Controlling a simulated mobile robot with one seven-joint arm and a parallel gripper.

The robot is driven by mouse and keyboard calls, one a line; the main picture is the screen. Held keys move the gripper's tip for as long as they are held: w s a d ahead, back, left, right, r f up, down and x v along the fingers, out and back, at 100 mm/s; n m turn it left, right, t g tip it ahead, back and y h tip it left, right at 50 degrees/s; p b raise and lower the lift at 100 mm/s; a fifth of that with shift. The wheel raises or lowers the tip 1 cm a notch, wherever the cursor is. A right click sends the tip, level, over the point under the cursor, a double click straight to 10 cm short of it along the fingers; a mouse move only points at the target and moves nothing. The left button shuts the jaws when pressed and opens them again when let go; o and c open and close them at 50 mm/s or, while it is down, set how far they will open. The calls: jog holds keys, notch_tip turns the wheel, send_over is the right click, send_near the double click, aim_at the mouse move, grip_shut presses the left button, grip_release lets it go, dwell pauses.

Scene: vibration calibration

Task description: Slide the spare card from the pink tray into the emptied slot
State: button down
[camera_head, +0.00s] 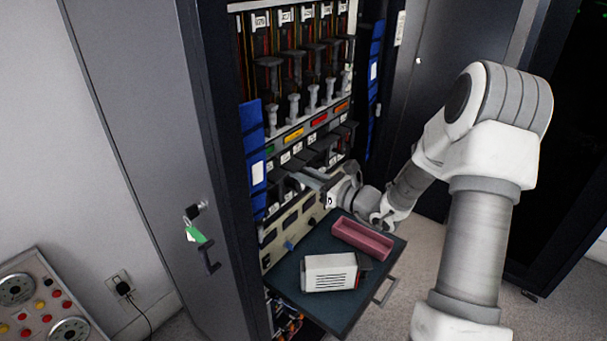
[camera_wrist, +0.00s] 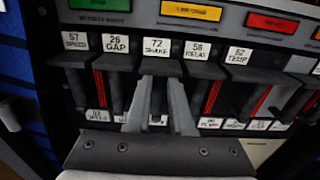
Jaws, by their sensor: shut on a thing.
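The pink tray (camera_head: 345,228) lies on the pull-out shelf in the head view, and its visible inside looks empty. My gripper (camera_head: 303,179) reaches into the rack's row of cards. In the wrist view my gripper (camera_wrist: 160,86) is shut on a dark card (camera_wrist: 157,68) below the label "72 SHAKE". That card sits in line with its neighbours in the row. How deep it is in its slot cannot be told, and the slot behind it is hidden. Whether it is the spare card cannot be told.
A white vented box (camera_head: 328,273) stands on the dark shelf (camera_head: 318,308) beside the tray. The open cabinet door (camera_head: 140,120) stands left. Blue binders (camera_head: 252,150) hang beside the row.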

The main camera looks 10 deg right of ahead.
jog(key=shift+w+a, duration=0.35)
dwell(1.0)
jog(key=c, duration=0.7)
grip_release()
jog(key=shift+f+b, duration=0.6)
jog(key=shift+d, duration=0.1)
jog(key=shift+v, duration=2.45)
jog(key=v, duration=0.6)
jog(key=shift+p, duration=0.45)
